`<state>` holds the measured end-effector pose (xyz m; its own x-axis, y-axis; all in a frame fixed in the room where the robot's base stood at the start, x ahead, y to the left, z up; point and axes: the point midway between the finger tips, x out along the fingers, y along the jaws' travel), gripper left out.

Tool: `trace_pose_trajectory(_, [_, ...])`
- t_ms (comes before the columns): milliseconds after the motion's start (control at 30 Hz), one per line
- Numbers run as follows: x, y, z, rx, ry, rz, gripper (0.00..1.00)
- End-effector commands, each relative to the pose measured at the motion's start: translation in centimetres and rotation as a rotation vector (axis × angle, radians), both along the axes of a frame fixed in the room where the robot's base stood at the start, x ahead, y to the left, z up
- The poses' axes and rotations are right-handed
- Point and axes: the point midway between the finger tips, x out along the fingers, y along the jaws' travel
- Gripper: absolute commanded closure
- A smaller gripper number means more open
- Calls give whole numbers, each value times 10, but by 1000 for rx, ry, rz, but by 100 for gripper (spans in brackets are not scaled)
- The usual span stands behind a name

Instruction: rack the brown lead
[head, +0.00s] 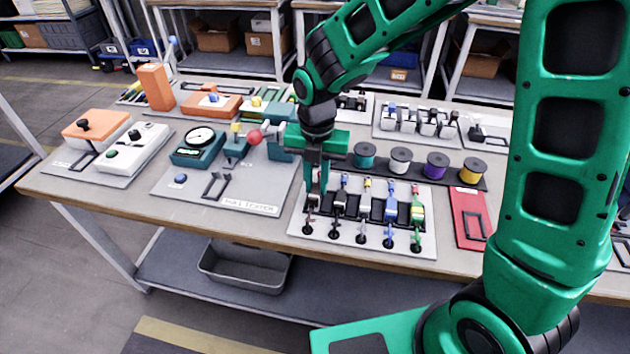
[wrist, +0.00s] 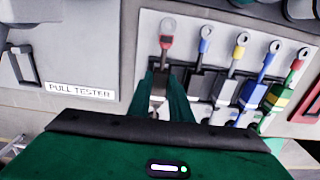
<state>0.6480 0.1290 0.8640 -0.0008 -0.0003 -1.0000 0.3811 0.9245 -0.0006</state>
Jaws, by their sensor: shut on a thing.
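The lead rack is a pale plate (head: 345,240) with a row of dark slots near the front of the bench. My gripper (head: 316,198) points down at its leftmost place, with its fingers shut on a lead. In the wrist view the gripper (wrist: 165,75) has this lead's red-sleeved ring terminal (wrist: 166,42) showing beyond its fingertips. I take it for the brown lead; its body is mostly hidden between the fingers. I cannot tell whether it is seated in its slot.
Several other leads stand in the rack to the right, among them a blue one (head: 391,205) and a green-yellow one (head: 416,210). A pull tester plate (head: 250,207) lies left. Wire spools (head: 400,160) stand behind, and a red board (head: 468,215) lies right.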

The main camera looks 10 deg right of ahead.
Motion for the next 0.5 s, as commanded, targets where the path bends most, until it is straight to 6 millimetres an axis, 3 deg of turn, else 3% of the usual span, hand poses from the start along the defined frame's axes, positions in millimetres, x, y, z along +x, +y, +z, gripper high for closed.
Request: trace_pose_trajectory(500, [0,1,-8,0,0,1,100])
